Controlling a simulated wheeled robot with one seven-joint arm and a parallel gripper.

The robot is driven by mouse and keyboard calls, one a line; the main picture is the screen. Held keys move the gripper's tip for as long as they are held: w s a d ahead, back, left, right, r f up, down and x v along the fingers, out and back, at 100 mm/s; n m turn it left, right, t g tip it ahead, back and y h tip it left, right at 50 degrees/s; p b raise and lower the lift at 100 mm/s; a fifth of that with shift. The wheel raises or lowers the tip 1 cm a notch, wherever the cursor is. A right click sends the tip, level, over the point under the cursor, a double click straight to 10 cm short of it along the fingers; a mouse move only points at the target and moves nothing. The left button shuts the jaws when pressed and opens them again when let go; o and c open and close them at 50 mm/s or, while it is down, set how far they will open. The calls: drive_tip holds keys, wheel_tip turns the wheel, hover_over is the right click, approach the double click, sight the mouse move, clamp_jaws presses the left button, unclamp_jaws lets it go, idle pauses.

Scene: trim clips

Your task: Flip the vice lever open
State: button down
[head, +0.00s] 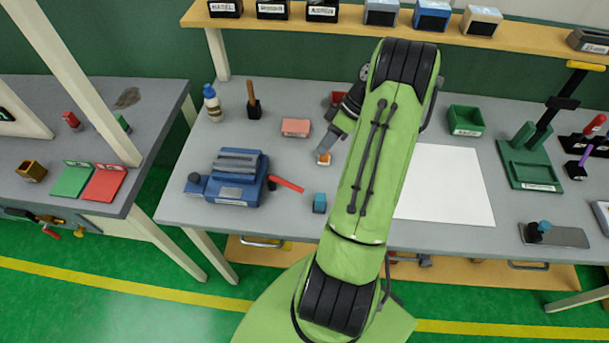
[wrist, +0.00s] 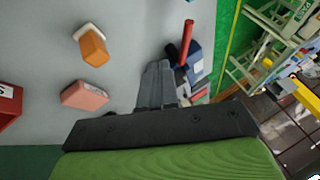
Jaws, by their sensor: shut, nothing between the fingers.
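The blue vice (head: 228,178) sits on the grey bench, left of my arm in the head view. Its red lever (head: 287,184) sticks out from its right side, low and slanting down to the right. In the wrist view the red lever (wrist: 187,42) and part of the blue vice (wrist: 195,65) show beyond my fingers, which partly cover the vice. My gripper (head: 326,147) is shut and empty, to the upper right of the lever and apart from it. Its closed fingers also show in the wrist view (wrist: 157,72).
An orange and white block (head: 323,158) lies beside my gripper, a pink block (head: 296,127) to its left. A small blue block (head: 319,203) lies right of the lever's end. A bottle (head: 212,103) and a wooden-handled tool (head: 253,101) stand behind the vice. A white sheet (head: 445,185) lies right.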

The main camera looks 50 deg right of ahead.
drive_tip(key=x, duration=0.6)
drive_tip(key=shift+f+b, duration=0.15)
drive_tip(key=shift+b, duration=0.2)
drive_tip(key=shift+s+a+f, duration=0.15)
drive_tip(key=shift+a+f, duration=0.05)
drive_tip(key=shift+a, duration=0.5)
drive_tip(key=shift+s+a+f, duration=0.2)
drive_tip(key=shift+a, duration=0.5)
drive_tip(key=shift+s+a+f, duration=0.15)
drive_tip(key=shift+a+f, duration=0.1)
drive_tip(key=shift+a, duration=0.4)
